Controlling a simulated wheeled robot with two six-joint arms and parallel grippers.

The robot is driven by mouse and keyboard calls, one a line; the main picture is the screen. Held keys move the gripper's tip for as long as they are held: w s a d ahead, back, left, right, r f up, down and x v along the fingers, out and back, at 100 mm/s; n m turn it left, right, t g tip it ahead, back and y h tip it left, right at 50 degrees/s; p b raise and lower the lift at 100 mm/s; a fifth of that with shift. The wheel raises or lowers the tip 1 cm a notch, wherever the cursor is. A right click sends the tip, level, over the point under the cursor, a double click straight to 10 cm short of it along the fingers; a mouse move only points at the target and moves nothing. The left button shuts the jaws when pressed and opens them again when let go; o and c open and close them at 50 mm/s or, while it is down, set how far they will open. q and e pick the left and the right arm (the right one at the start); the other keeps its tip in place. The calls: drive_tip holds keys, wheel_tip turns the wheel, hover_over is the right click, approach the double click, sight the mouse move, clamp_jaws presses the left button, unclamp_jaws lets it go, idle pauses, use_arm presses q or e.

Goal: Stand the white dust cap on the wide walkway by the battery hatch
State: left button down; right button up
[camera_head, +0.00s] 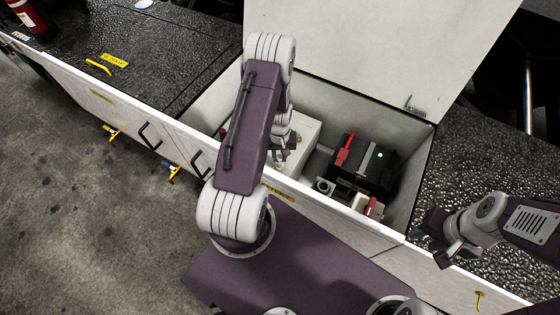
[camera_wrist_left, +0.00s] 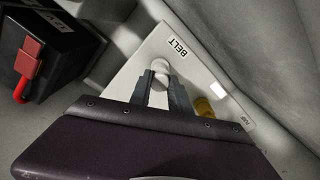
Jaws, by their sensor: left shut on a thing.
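The white dust cap (camera_wrist_left: 160,67) is a small round piece between the fingertips of my left gripper (camera_wrist_left: 160,90), over the pale panel (camera_wrist_left: 143,60) beside the "BELT" label. I cannot tell whether it still touches the panel. In the head view my left arm reaches into the open battery hatch (camera_head: 330,84) and hides the cap and most of the gripper (camera_head: 281,151). Black textured walkway lies left of the hatch (camera_head: 135,45) and right of it (camera_head: 470,185). My right gripper (camera_head: 440,238) is over the right side; its jaw opening is unclear.
A yellow cap (camera_wrist_left: 203,108) sits on the same panel near a "PUMP" label. A black battery (camera_head: 365,165) with a red terminal stands in the hatch. The raised pale lid (camera_head: 380,45) stands behind.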

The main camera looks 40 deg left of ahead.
use_arm(q)
drive_tip(key=shift+r+p, duration=1.05)
drive_tip(key=shift+r, duration=0.35)
drive_tip(key=shift+w, duration=0.1)
